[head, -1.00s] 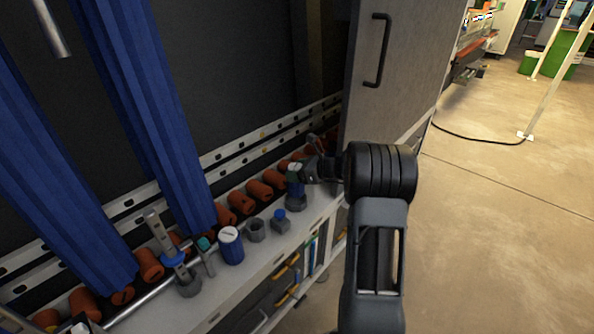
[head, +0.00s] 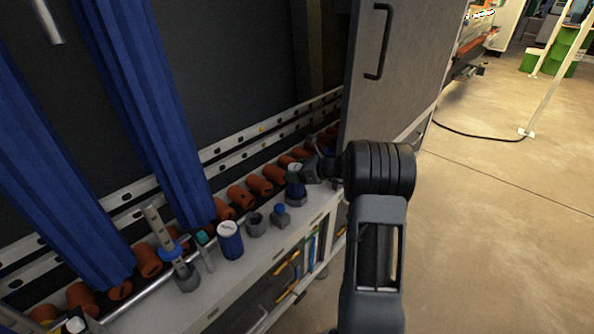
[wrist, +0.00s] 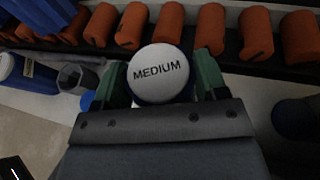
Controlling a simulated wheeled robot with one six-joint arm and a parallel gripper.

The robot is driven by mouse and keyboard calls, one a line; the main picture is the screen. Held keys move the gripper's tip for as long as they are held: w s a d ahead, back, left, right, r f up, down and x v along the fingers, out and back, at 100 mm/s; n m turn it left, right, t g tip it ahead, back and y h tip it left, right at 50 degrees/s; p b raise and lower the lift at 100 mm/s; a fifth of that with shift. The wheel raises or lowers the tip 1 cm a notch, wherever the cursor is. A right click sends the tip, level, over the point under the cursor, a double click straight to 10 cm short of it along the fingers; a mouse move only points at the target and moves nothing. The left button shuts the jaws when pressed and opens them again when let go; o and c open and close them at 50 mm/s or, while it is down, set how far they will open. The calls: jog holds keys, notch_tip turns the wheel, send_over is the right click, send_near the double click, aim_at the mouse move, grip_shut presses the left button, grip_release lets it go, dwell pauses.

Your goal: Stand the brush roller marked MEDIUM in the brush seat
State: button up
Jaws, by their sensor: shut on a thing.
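The roller marked MEDIUM (wrist: 160,74) has a white round top and is between the green fingertips of my gripper (wrist: 161,84) in the wrist view. In the head view my gripper (head: 304,170) is shut on this blue roller (head: 295,182), which stands about upright. Its lower end is at a grey six-sided holder (head: 296,199); I cannot tell how deep it sits. An open grey six-sided cup (head: 256,226), seemingly empty, stands to the left on the same shelf. It also shows in the wrist view (wrist: 75,78). I cannot tell which holder is the brush seat.
Another blue roller with a white top (head: 230,240) stands left of the open cup. A small grey block with a blue knob (head: 281,215) lies between cup and gripper. Orange cylinders (head: 240,196) line the back. Blue hanging strips (head: 150,110) are at left, a cabinet door (head: 395,80) at right.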

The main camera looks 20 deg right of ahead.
jog(key=shift+f+b, duration=0.95)
jog(key=shift+f, duration=0.55)
jog(key=o, duration=1.1)
jog(key=p+v, duration=0.3)
jog(key=v, duration=1.1)
jog(key=shift+f, duration=0.1)
jog(key=s+a+r+n+g+h+p, duration=0.1)
jog(key=s+a+r+n+g+p, duration=0.3)
jog(key=a+r+n+p, duration=0.35)
jog(key=s+a+r+n+g+h+p, duration=0.1)
jog(key=s+a+r+n+g+p, duration=0.2)
jog(key=s+a+r+n+p, duration=0.45)
jog(key=s+a+r+n+h+p, duration=0.6)
jog(key=r+n, duration=0.5)
jog(key=n, duration=0.2)
jog(key=shift+s+r+h+p, duration=0.35)
jog(key=shift+s+p, duration=0.45)
jog(key=shift+s, duration=0.45)
